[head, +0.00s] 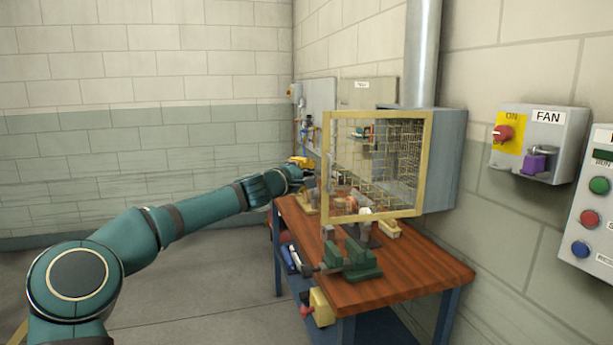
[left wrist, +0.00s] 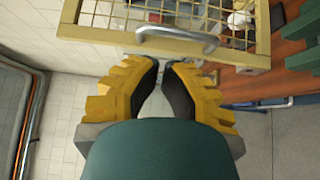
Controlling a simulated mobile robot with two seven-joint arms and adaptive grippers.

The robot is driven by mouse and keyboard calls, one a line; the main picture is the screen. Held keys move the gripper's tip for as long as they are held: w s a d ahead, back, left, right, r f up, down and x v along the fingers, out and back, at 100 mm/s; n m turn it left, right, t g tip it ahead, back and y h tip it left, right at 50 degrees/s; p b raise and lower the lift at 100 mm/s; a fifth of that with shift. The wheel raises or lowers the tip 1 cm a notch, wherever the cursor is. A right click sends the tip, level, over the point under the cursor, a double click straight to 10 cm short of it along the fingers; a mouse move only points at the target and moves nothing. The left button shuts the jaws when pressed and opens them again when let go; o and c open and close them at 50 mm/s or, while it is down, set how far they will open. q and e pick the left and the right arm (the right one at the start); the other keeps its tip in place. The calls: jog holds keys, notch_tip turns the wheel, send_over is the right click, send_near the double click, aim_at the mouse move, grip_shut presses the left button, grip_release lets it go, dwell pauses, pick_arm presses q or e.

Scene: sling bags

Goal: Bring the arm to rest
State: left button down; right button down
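My left arm reaches in from the left in the head view, with the yellow-fingered left gripper (head: 303,163) at the left side of a yellow-framed mesh guard (head: 427,165). In the left wrist view the left gripper (left wrist: 162,66) has a gap between its dark finger pads and nothing is seen in it. The guard's grey handle (left wrist: 180,41) lies just beyond the fingertips, apart from them as far as I can tell. My right gripper is not in view.
A wooden workbench (head: 425,278) stands under the guard, with a green vise (head: 352,262) at its front. A FAN switch box (head: 543,142) and a button panel (head: 592,205) are on the right wall. The floor (head: 200,290) left of the bench is clear.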

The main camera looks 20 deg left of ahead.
pick_arm(q)
jog(key=shift+s+d, duration=0.25)
jog(key=shift+s, duration=1)
jog(key=s+d+f+m+g, duration=0.25)
jog(key=d+f, duration=0.25)
jog(key=f, duration=0.6)
jog(key=s+d+f+m+g, duration=0.25)
jog(key=s+d+f, duration=0.2)
jog(key=f, duration=0.75)
jog(key=s+d+f+m+g, duration=0.25)
jog(key=d+f, duration=0.35)
jog(key=f, duration=0.5)
jog(key=s+d+f+m+g, duration=0.2)
jog(key=s+f+g, duration=0.2)
jog(key=s+f, duration=0.8)
jog(key=s+a+f+m+g+y, duration=0.1)
jog(key=s+f, duration=0.3)
jog(key=s, duration=0.5)
jog(key=s+a+f+m+g+y, duration=0.1)
jog(key=s+f, duration=0.4)
jog(key=s, duration=0.5)
jog(key=shift+a+m+g, duration=0.55)
jog(key=shift+a+g, duration=0.15)
jog(key=shift+g, duration=0.15)
jog(key=shift+w, duration=0.1)
